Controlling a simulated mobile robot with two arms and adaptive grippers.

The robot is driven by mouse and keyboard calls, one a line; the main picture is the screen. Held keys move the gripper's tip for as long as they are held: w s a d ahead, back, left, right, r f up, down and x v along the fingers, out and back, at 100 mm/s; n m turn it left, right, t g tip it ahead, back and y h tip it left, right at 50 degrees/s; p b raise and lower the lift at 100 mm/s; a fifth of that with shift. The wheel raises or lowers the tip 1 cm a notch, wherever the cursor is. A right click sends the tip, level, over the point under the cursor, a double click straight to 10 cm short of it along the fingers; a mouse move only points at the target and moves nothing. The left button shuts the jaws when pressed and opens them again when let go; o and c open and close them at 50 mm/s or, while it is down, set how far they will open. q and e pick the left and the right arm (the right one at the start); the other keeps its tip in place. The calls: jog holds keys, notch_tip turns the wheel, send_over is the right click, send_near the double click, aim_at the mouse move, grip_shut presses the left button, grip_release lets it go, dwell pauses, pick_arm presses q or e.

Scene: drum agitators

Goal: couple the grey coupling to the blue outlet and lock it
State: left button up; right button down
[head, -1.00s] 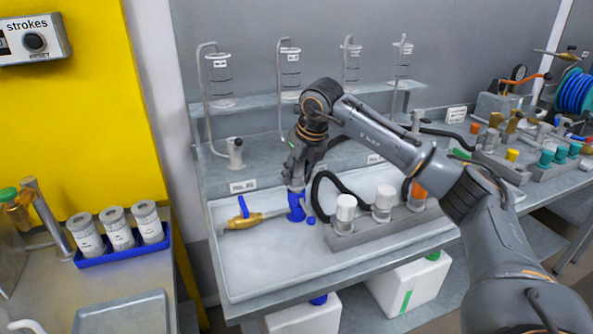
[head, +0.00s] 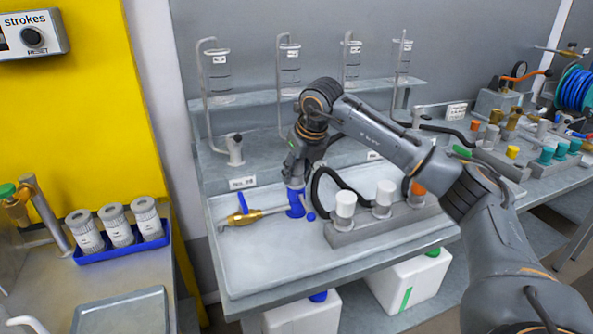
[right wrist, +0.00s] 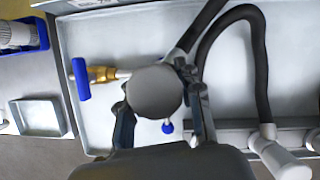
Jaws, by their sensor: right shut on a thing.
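The blue outlet (head: 296,209) stands in the pale tray at the end of a brass valve (head: 243,218) with a blue handle (head: 242,203). My right gripper (head: 295,179) points down directly over the outlet and hides its top. In the right wrist view, my right gripper's fingers are shut around the round grey coupling (right wrist: 155,91). A small blue knob (right wrist: 168,127) shows beside the coupling; it also shows right of the outlet in the head view (head: 311,216). Whether the coupling is fully seated cannot be told. My left gripper is not in view.
A black hose (head: 338,177) loops right of my gripper, by a grey rack (head: 377,225) with white caps and one orange cap. The tray's left front (head: 250,265) is clear. Measuring cylinders (head: 218,70) stand behind. A blue tray of filters (head: 122,249) is at left.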

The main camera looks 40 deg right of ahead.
jog(key=c, duration=0.8)
grip_release()
jog(key=shift+r+p, duration=0.5)
jog(key=shift+r, duration=0.05)
notch_tip(320, 180, up, 8)
jog(key=p, duration=0.6)
jog(key=shift+r+p, duration=0.1)
jog(key=shift+p, duration=0.25)
jog(key=shift+r+p, duration=0.3)
jog(key=shift+r, duration=0.15)
jog(key=shift+f, duration=0.1)
